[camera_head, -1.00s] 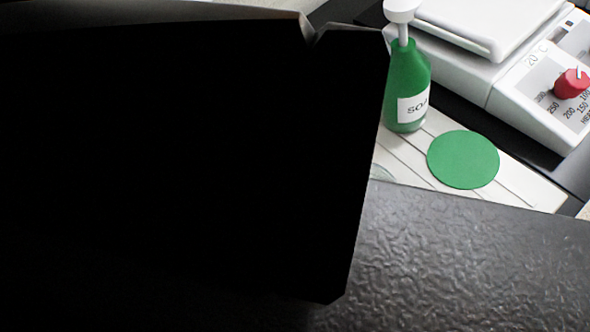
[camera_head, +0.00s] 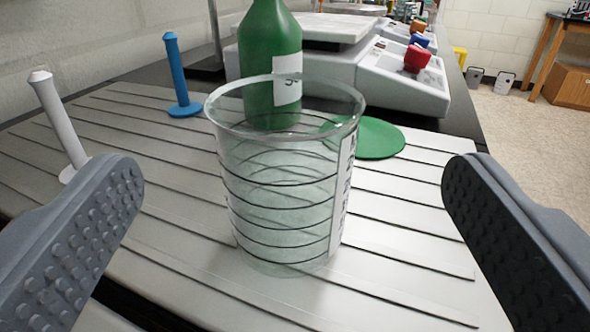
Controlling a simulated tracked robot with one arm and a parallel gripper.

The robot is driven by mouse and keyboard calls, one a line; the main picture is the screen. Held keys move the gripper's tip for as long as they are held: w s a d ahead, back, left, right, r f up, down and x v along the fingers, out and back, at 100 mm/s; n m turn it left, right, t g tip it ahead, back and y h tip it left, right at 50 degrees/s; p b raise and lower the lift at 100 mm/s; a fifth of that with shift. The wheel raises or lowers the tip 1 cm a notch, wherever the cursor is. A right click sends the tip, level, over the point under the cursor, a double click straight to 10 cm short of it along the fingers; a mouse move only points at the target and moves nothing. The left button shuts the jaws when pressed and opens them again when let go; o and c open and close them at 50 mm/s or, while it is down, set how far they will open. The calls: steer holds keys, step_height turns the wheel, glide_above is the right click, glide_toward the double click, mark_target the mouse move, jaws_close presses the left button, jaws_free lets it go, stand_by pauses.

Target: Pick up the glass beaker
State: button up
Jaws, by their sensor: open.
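The glass beaker (camera_head: 280,190) stands upright on a pale grooved board, clear with dark ring lines and a white label strip on its right side. My gripper (camera_head: 292,215) is open, with one studded grey finger at the left and one at the right of the picture. The beaker shows between the two fingers, with a gap on each side, and neither finger appears to touch it. The beaker looks empty; how far ahead of the fingertips it stands is hard to tell.
A green soap bottle (camera_head: 270,50) and a flat green disc (camera_head: 375,138) are just behind the beaker. A blue peg (camera_head: 180,80) and a white peg (camera_head: 60,120) stand at left on the grooved board (camera_head: 400,265).

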mark_target(294, 139)
steer(key=w, duration=0.5)
steer(key=shift+w, duration=0.15)
steer(key=w, duration=0.2)
steer(key=w+b, duration=0.1)
steer(key=w, duration=0.2)
steer(key=shift+a+f, duration=0.15)
steer(key=shift+a, duration=0.05)
steer(key=c, duration=1.4)
